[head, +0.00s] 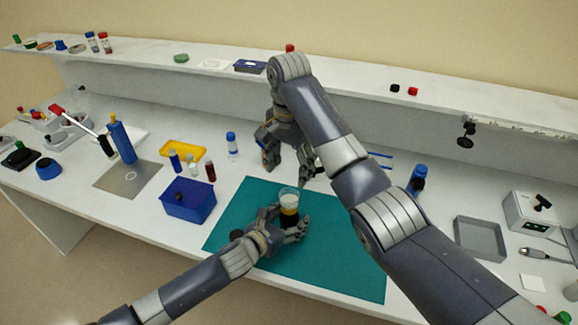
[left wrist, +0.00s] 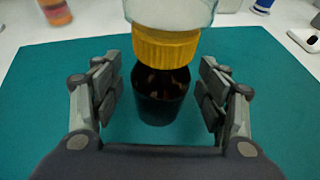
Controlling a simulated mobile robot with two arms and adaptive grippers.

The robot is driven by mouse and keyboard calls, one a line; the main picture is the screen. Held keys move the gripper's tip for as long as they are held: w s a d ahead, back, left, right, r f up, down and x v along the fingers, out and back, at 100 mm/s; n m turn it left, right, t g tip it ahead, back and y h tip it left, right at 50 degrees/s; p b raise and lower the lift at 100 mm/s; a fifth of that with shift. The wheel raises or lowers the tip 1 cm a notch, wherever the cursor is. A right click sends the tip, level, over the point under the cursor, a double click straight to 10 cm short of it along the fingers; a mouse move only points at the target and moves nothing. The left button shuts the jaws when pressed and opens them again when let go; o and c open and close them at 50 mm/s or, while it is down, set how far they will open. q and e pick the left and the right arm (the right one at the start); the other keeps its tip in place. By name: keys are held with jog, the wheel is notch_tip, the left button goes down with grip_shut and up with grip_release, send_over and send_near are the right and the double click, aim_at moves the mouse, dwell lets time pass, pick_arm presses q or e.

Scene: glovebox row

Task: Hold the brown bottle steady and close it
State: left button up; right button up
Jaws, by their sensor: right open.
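The brown bottle (head: 288,222) stands upright on the teal mat (head: 345,265). It has a yellow collar, with a clear, pale-topped part above that. In the left wrist view the dark bottle (left wrist: 162,97) stands between the fingers of my left gripper (left wrist: 160,92), with mat visible on both sides. My left gripper (head: 286,226) is open around it. My right gripper (head: 287,167) is open and empty, fingers down, behind and above the bottle. A dark round piece (head: 236,234) lies on the mat left of my left gripper; I cannot tell if it is a cap.
A blue box (head: 188,201), small vials (head: 210,171) and a yellow tray (head: 182,152) stand left of the mat. A blue-capped bottle (head: 417,180) and a grey tray (head: 480,239) stand to the right. A shelf (head: 340,83) runs along the back. The mat's right part is clear.

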pick_arm(q)
jog(key=shift+r, duration=0.1)
jog(key=v, duration=1.2)
dwell(0.4)
